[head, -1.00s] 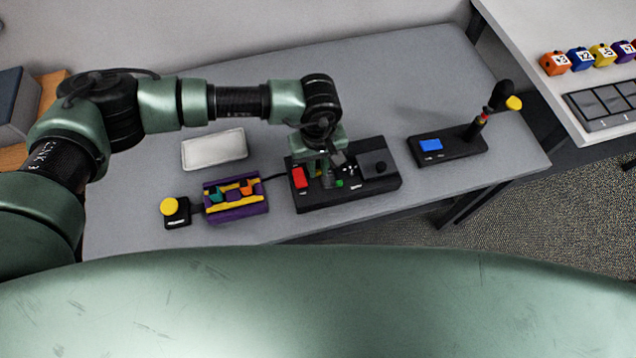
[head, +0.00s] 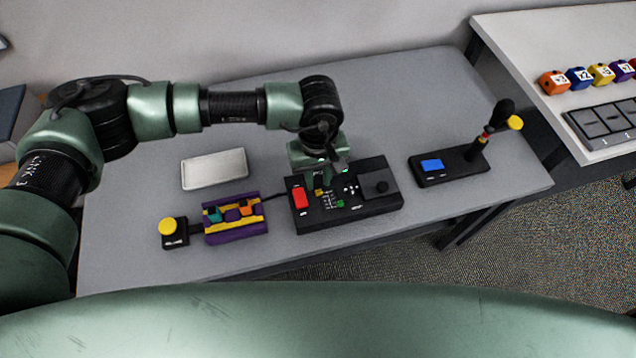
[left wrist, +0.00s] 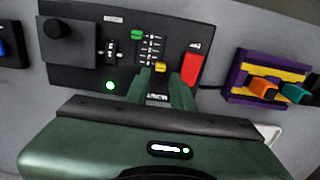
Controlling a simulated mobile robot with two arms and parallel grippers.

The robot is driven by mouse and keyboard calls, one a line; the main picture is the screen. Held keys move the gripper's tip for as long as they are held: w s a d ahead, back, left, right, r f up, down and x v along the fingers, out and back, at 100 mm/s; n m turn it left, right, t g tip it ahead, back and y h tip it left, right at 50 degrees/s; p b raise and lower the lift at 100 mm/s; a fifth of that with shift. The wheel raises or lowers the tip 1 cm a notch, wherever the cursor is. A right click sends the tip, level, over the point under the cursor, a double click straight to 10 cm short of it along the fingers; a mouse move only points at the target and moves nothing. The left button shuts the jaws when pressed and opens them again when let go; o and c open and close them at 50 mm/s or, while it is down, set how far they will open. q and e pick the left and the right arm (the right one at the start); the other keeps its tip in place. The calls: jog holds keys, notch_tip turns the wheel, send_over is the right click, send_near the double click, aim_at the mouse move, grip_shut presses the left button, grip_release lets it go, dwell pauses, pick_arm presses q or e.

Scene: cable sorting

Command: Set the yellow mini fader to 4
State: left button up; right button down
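The yellow mini fader (head: 318,192) is a small yellow cap on the black control box (head: 362,209). In the left wrist view the yellow cap (left wrist: 160,67) sits at the lower end of a printed scale, whose digits are too small to read surely. A green cap (left wrist: 137,34) is near the scale's other end. My left gripper (left wrist: 160,78) has its two fingers apart, pointing at the box, with the yellow cap visible between and just beyond the tips. I see no contact with the cap. In the head view the gripper (head: 325,179) is over the box's back edge. My right gripper is out of view.
A red rocker (head: 300,198) and a black knob (head: 381,186) flank the faders. A purple and yellow holder (head: 235,232) and a yellow button (head: 168,226) lie left, a blue-button lever box (head: 450,166) right. A pale pad (head: 214,169) lies behind.

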aim_at(318, 189)
pick_arm(q)
jog(key=shift+r+b, duration=0.4)
jog(key=shift+r, duration=1.95)
jog(key=shift+f, duration=0.1)
